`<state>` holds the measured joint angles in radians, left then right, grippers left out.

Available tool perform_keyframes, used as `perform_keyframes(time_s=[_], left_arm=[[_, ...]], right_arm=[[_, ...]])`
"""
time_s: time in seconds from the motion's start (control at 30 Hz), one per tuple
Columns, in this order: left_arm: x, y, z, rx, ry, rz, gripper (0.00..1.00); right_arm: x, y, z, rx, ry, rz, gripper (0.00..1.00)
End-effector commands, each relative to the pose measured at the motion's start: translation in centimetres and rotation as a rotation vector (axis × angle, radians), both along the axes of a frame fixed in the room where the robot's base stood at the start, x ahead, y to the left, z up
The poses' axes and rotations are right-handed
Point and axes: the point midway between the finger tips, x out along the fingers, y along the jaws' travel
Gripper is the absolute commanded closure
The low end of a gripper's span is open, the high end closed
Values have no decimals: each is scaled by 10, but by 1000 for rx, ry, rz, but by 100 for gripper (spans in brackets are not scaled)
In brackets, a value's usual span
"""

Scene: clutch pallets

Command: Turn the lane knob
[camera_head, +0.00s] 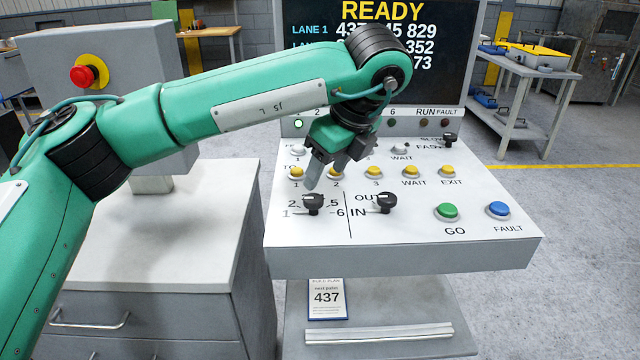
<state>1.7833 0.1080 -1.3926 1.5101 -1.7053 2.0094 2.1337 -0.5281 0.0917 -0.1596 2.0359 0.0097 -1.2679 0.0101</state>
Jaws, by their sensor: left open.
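The lane knob (313,204) is a black knob on the white sloped console panel (480,240), at the panel's front left, with numbers 1 to 6 around it. My left arm reaches in from the left. My left gripper (325,176) points down at the panel just behind and above the lane knob. It is open and holds nothing. I cannot tell whether a fingertip touches the knob. Part of the number ring and the panel behind is hidden by the gripper. My right gripper is not in view.
A second black knob (385,203) marked OUT and IN stands to the right. Yellow buttons (374,172) line the panel behind. A green GO button (447,211) and a blue FAULT button (498,210) are at the right. A screen (440,50) reading READY stands behind.

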Motion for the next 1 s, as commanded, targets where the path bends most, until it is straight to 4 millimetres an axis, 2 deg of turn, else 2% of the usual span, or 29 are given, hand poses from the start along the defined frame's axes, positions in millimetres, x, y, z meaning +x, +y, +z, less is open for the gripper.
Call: perform_keyframes(time_s=[0.03, 0.2, 0.4, 1.0], left_arm=[[-3, -3, 11, 1, -6, 1, 45], [-11, -12, 39, 0, -4, 1, 45], [-17, -17, 58, 0, -1, 1, 45], [-18, -19, 63, 0, 0, 0, 45]], right_arm=[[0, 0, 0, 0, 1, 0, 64], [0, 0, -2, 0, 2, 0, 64], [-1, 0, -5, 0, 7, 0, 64], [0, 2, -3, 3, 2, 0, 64]])
